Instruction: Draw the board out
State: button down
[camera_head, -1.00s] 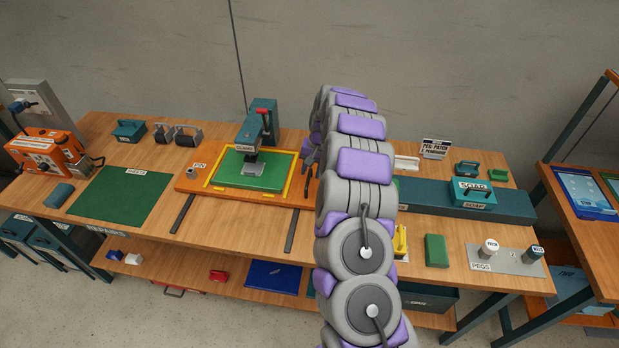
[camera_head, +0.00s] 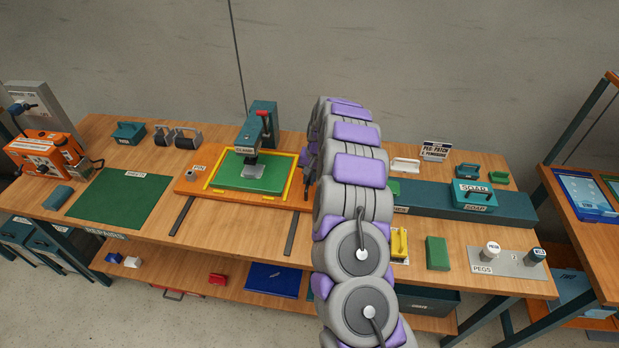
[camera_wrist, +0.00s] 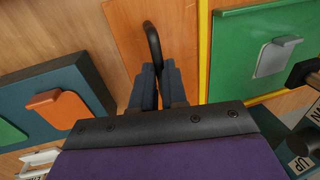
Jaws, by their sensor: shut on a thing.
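The orange board (camera_head: 189,187) lies flat on the bench, with a green panel (camera_head: 246,182) inside a yellow border. A teal clamp (camera_head: 256,137) stands behind it, its grey foot over the panel. In the wrist view, the board's orange end (camera_wrist: 182,25), yellow border and green panel (camera_wrist: 232,50) show. A black loop handle (camera_wrist: 153,40) stands at this end. My gripper (camera_wrist: 158,72) is shut on the handle. In the head view, my arm hides most of the gripper and the board's right end.
Two dark rails (camera_head: 290,236) run from the board to the bench's front edge, with clear wood between them. A green mat (camera_head: 120,197) lies left. A long teal box (camera_head: 425,198) and a green block (camera_head: 437,253) are right of my arm.

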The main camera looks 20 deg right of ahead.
dwell(0.6)
jog(key=shift+s+a+r+p, duration=0.15)
jog(key=shift+s+a+p, duration=0.3)
jog(key=shift+s, duration=0.25)
jog(key=s+a+p, duration=0.1)
jog(key=s+a, duration=0.1)
jog(key=s, duration=0.2)
jog(key=s+a+p, duration=0.2)
jog(key=s+a, duration=0.1)
jog(key=s, duration=0.1)
jog(key=s+a+p, duration=0.1)
jog(key=s+a, duration=0.2)
jog(key=shift+s+p, duration=0.35)
jog(key=shift+s, duration=0.05)
jog(key=shift+s+a+f, duration=0.2)
jog(key=shift+s+a, duration=0.15)
jog(key=shift+s, duration=0.3)
jog(key=c, duration=1.4)
grip_release()
jog(key=shift+s+r, duration=0.1)
jog(key=shift+s, duration=0.05)
jog(key=shift+o, duration=1.2)
jog(key=shift+a, duration=0.1)
